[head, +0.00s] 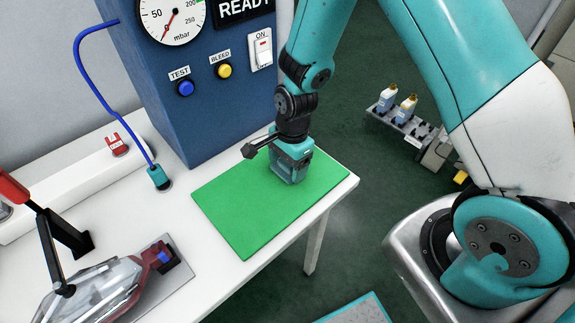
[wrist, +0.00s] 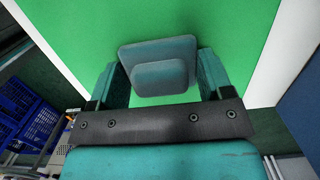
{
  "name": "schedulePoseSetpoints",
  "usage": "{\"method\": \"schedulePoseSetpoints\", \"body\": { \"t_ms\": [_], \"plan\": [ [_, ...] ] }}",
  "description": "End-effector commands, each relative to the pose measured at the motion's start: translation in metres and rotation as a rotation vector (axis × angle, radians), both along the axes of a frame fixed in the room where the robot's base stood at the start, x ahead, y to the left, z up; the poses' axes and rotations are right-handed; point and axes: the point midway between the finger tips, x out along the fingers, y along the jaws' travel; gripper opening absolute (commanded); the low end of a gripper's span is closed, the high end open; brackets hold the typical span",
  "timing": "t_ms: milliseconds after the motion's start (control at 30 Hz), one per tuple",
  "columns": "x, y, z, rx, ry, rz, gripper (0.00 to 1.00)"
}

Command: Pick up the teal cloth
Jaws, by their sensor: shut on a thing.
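My gripper (head: 291,165) points down over the right part of the green mat (head: 238,218) in the head view. In the wrist view my gripper (wrist: 160,80) has a finger on each side of the teal cloth (wrist: 150,52), a folded, block-like, grey-teal pad with a smaller raised part on top. The gripper is shut on it. In the head view my gripper hides the cloth, and I cannot tell whether it touches the mat.
A blue test cabinet (head: 205,85) with a gauge and buttons stands behind the mat. A clamped tail lamp (head: 95,290) lies at the lower left, and a blue hose (head: 105,100) hangs left of the cabinet. The mat's left part is clear. Bottles (head: 396,105) stand beyond the table.

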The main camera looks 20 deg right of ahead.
Motion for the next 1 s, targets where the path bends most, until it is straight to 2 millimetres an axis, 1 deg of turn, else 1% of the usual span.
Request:
{"method": "schedulePoseSetpoints", "body": {
  "t_ms": [133,233,367,467,600,700,800,900,1000],
  "plan": [
    [0.0,0.0,0.003,0.0,-0.001,0.0,0.47],
    [0.001,0.0,0.009,0.001,-0.002,0.0,0.47],
    [0.001,0.0,0.029,0.001,-0.006,-0.001,0.47],
    [0.002,0.0,0.055,0.002,-0.009,0.0,0.47],
    [0.002,0.0,0.1,0.002,-0.01,0.0,0.47],
    [0.002,0.0,0.13,0.002,-0.009,-0.001,0.47],
    [0.001,0.0,0.155,0.001,-0.007,-0.001,0.47],
    [0.001,0.0,0.175,0.001,-0.005,0.0,0.47],
    [0.001,0.0,0.189,0.001,-0.004,0.0,0.47]
  ]
}}
